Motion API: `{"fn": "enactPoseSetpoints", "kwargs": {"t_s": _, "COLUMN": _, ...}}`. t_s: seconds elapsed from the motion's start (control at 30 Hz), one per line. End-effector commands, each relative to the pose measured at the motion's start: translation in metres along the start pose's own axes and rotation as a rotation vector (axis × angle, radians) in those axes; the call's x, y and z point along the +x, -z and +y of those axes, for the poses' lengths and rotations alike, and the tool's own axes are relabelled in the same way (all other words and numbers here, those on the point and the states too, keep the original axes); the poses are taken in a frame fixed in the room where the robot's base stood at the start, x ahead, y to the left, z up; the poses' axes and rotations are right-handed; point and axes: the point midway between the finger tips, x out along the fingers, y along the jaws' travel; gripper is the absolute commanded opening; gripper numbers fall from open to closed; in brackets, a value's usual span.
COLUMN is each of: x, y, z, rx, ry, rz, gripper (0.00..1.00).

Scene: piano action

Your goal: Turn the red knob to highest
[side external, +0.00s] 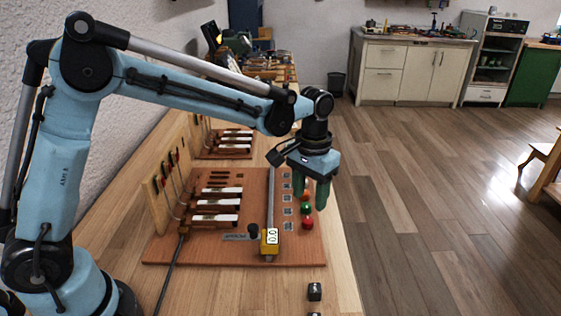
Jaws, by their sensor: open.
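The red knob (307,223) sits at the right edge of a reddish-brown wooden board (185,250), nearest the camera in a column of coloured knobs. A green knob (306,208) is just behind it. My gripper (310,191) points down above the far part of this column, with its two green fingers apart and nothing seen between them. It is behind and above the red knob, apart from it in the picture. The fingers partly hide an orange knob (306,197). I cannot make out the red knob's setting.
A metal bar with a yellow block (270,241) stands left of the knobs, near a black knob (253,230). Piano keys and hammers (215,205) fill the board's left. The floor on the right is open.

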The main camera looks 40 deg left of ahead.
Motion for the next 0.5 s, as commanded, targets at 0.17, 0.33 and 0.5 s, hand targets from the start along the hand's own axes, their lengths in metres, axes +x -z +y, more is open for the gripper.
{"fn": "enactPoseSetpoints", "kwargs": {"t_s": 0.17, "x": 0.033, "y": 0.001, "z": 0.0, "rx": 0.0, "ry": 0.0, "rz": 0.001, "gripper": 0.53}}
{"fn": "enactPoseSetpoints", "kwargs": {"t_s": 0.33, "x": 0.055, "y": 0.0, "z": 0.0, "rx": 0.0, "ry": 0.0, "rz": 0.001, "gripper": 0.53}}
{"fn": "enactPoseSetpoints", "kwargs": {"t_s": 0.5, "x": 0.065, "y": 0.0, "z": 0.0, "rx": 0.0, "ry": 0.0, "rz": 0.001, "gripper": 0.53}}
